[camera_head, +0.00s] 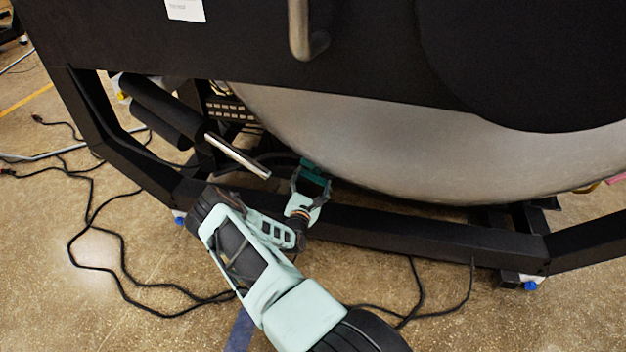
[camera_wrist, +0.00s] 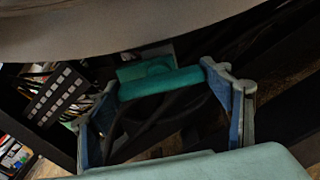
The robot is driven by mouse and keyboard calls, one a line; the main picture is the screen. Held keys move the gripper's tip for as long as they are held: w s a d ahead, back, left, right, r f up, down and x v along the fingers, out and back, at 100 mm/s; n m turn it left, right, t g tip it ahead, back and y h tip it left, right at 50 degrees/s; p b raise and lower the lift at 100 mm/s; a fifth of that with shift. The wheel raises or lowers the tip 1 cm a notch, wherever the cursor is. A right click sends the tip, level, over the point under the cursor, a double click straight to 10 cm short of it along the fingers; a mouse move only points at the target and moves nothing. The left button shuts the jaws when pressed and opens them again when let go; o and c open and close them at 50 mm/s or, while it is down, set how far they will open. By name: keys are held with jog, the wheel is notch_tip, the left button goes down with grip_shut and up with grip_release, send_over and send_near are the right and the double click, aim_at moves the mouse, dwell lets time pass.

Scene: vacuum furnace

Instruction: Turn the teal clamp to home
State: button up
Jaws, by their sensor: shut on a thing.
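The teal clamp (camera_head: 315,170) sits below the curved metal vessel, just above the black frame beam. In the wrist view the teal clamp (camera_wrist: 160,83) shows as a bar lying across between the fingertips, with a darker teal block behind it. My gripper (camera_head: 310,187) reaches it from below in the head view. In the wrist view my gripper (camera_wrist: 162,80) has its blue-padded fingers on either end of the bar, shut on it. The clamp's mounting is mostly hidden by the vessel and shadow.
The large metal vessel (camera_head: 400,150) hangs close above my gripper. The black frame beam (camera_head: 420,238) runs just below the clamp. A light metal bar (camera_head: 238,156) juts out to the left. Black cables (camera_head: 90,215) lie on the open floor at left.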

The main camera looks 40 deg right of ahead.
jog(key=m+p, duration=0.2)
jog(key=m, duration=0.1)
jog(key=shift+r, duration=0.15)
jog(key=m+p, duration=0.3)
jog(key=m, duration=0.2)
jog(key=shift+m, duration=0.3)
jog(key=m+p, duration=0.2)
jog(key=m, duration=0.2)
jog(key=shift+m, duration=0.3)
jog(key=m+p, duration=0.1)
jog(key=m, duration=0.3)
jog(key=shift+m+p, duration=0.3)
jog(key=shift+p, duration=0.05)
